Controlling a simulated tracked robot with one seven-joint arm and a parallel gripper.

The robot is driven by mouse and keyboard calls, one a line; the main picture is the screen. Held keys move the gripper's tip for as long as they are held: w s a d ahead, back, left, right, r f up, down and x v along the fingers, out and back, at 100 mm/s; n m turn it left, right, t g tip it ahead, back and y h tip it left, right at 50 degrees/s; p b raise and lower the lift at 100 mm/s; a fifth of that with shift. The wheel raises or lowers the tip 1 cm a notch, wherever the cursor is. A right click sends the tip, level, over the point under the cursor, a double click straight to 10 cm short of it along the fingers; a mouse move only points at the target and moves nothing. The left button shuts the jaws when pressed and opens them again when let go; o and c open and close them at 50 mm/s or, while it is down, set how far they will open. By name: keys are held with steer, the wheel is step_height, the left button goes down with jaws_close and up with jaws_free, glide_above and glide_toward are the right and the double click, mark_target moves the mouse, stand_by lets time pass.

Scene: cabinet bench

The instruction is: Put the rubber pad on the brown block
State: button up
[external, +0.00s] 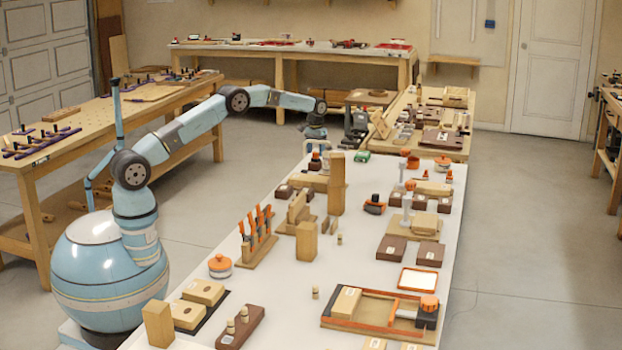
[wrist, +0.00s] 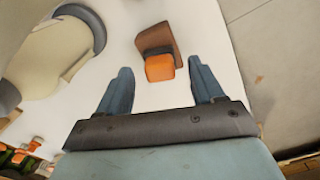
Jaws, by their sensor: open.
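My gripper (external: 316,133) hangs over the far left end of the white bench. In the wrist view my gripper (wrist: 160,67) is open, its two fingers apart and pointing at the bench. A brown block-like piece (wrist: 155,36) lies there beyond the fingertips. A dark grey part and an orange piece (wrist: 160,68) are against its near side; the orange piece shows between the fingers. Nothing is seen gripped. I cannot tell which piece is the rubber pad. Dark brown blocks (external: 391,248) also lie at the bench's right side in the external view.
The white bench (external: 262,295) carries many wooden blocks, a tall wooden block (external: 336,184), a rack with orange-handled tools (external: 257,238) and an orange-edged tray (external: 375,326). In the wrist view a large pale rounded shape (wrist: 52,58) is at upper left.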

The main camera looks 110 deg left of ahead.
mark_target(316, 152)
step_height(316, 152, up, 9)
steer(key=shift+r, duration=0.2)
stand_by(0.3)
